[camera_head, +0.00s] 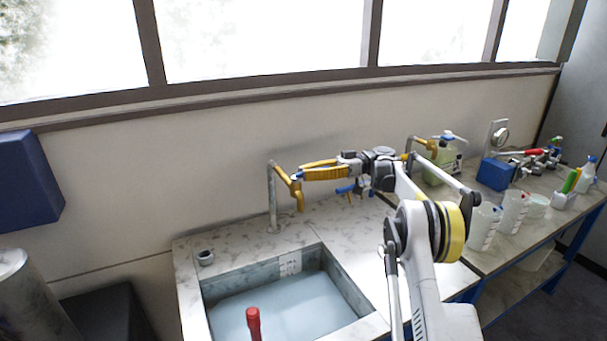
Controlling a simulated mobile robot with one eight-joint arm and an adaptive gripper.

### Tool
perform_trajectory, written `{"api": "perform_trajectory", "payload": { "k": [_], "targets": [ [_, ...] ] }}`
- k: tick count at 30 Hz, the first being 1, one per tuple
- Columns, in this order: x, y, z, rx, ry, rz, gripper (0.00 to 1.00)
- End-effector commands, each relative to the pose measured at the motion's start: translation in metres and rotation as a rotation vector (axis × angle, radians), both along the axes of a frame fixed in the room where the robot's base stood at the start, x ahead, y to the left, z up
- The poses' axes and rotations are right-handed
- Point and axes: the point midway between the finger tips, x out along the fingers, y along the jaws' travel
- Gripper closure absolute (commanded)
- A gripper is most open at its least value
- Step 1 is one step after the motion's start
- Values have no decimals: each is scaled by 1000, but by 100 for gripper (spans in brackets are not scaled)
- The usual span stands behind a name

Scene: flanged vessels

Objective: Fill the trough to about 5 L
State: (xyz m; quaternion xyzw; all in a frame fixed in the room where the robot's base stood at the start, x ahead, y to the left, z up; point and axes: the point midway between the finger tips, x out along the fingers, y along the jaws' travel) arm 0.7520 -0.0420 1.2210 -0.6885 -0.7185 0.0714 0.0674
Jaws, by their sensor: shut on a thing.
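The trough (335,256) is a grey basin set in a pale marbled counter. Pale bluish water (290,305) lies in it, below the rim. A light marked strip (290,263) is on its back wall; its markings are too small to read. A tap with a grey upright (272,200) and a yellow downturned spout (297,195) stands behind the trough. No stream shows below the spout. My gripper (301,175), with yellow fingers, reaches in from the right and is shut at the small blue part (297,175) atop the tap. The fingertips partly hide that part.
A red-topped handle (253,320) rises at the trough's front. A small grey ring (205,257) sits on the counter's left. Right, a bench carries a second yellow tap (425,144), a greenish container (440,165), a blue box (495,173) and several translucent beakers (485,225).

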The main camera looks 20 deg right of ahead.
Motion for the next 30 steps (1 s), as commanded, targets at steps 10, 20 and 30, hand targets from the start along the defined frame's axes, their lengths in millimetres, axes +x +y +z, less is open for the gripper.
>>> {"api": "perform_trajectory", "payload": {
  "k": [10, 20, 30],
  "targets": [
    [1, -2, 3, 5, -2, -5, 100],
    [1, -1, 2, 3, -1, -3, 58],
    [1, -1, 34, 2, -1, -2, 58]
  ]
}}
